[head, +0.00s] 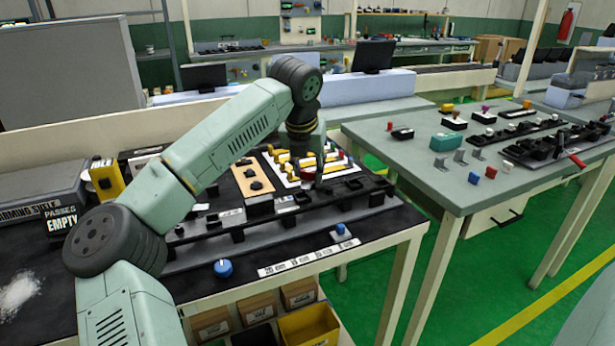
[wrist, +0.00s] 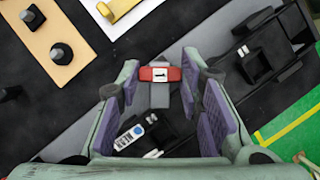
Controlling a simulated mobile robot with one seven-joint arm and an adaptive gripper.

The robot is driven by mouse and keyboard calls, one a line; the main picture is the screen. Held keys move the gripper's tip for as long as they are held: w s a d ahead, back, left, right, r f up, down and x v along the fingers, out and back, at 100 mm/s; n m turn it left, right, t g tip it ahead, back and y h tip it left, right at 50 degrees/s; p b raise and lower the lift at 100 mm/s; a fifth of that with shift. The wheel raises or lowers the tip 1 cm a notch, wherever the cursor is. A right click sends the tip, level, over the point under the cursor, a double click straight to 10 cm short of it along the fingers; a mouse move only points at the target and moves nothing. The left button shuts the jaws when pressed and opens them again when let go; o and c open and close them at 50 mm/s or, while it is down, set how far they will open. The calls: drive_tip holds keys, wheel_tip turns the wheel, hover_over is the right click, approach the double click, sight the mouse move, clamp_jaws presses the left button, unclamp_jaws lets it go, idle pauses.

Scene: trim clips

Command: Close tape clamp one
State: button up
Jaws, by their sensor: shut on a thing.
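Tape clamp one shows in the wrist view as a red piece (wrist: 173,74) with a white label marked 1, on a grey lever between my fingertips. My gripper (wrist: 160,78) has its purple-padded fingers on both sides of the red piece and is shut on it. Black clamp parts lie below the lever, partly hidden by the fingers. In the head view my gripper (head: 319,178) reaches down to the row of black fixtures on the dark bench. There the clamp is too small and hidden to make out.
Beside the gripper, a black fixture (wrist: 268,45) stands to the right in the wrist view. A wooden board (wrist: 45,35) with black knobs is at upper left. In the head view a blue knob (head: 223,268) stands at the bench front. A second grey table (head: 450,190) is at right.

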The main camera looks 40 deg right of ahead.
drive_tip(key=n+t+y+b, duration=0.1)
drive_tip(key=n+b, duration=0.1)
drive_tip(key=n, duration=0.1)
drive_tip(key=shift+d+n, duration=0.1)
drive_tip(key=shift+n, duration=0.2)
drive_tip(key=shift+r+n+t+y+b, duration=0.1)
drive_tip(key=shift+n+t+y+b, duration=0.4)
drive_tip(key=shift+n, duration=1.4)
drive_tip(key=shift+y, duration=0.3)
drive_tip(key=o, duration=1.2)
drive_tip(key=shift+c, duration=0.2)
drive_tip(key=shift+s, duration=0.1)
drive_tip(key=d+v, duration=0.1)
drive_tip(key=v, duration=1)
drive_tip(key=shift+a+r, duration=0.5)
